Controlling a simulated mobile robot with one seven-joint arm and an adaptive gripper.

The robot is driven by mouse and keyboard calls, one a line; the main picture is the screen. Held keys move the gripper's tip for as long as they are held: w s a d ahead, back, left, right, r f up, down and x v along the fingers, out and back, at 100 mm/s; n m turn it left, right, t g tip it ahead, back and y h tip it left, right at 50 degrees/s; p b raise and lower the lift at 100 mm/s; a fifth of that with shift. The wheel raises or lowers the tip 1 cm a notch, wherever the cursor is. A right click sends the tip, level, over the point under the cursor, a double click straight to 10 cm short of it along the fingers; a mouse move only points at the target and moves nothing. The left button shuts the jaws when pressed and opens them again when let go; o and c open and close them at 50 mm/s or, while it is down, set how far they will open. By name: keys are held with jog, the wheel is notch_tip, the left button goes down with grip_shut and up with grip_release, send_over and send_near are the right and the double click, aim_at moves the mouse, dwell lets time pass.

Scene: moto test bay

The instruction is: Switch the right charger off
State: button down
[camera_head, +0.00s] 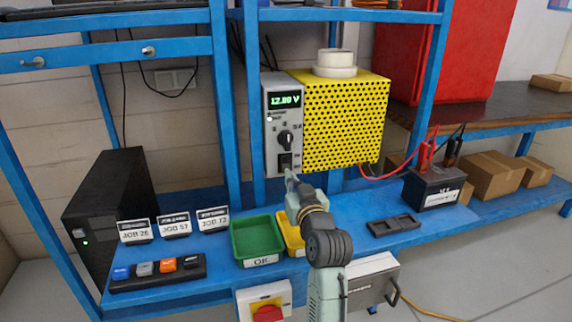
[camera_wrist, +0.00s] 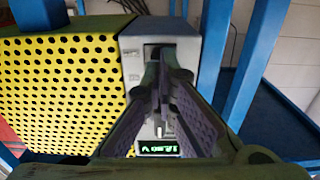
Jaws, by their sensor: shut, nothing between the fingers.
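The charger is a tall unit with a grey front panel (camera_head: 270,150) and a yellow perforated side (camera_head: 345,125). Its lit display (camera_head: 286,100) reads about 12.80 V. A black knob (camera_head: 285,140) sits below the display, and a dark rocker switch (camera_head: 285,161) is near the panel's bottom. My gripper (camera_head: 290,178) is shut and empty, with its tips just in front of the panel at the switch's height or slightly below. In the wrist view the panel (camera_wrist: 130,65) appears upside down. The shut fingers (camera_wrist: 160,62) overlap the dark switch area and hide most of it; contact cannot be told.
A blue shelf post (camera_head: 225,110) stands left of the charger. A black battery (camera_head: 435,188) with red and black clamps is to the right. A black tower (camera_head: 105,200) stands left.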

jog(key=shift+w+a, duration=0.1)
jog(key=shift+w, duration=0.1)
jog(key=shift+x, duration=1.1)
jog(key=shift+w, duration=0.1)
jog(key=shift+r, duration=0.25)
dwell(0.3)
jog(key=v, duration=0.9)
jog(key=shift+f, duration=0.2)
jog(key=shift+w, duration=0.1)
dwell(0.3)
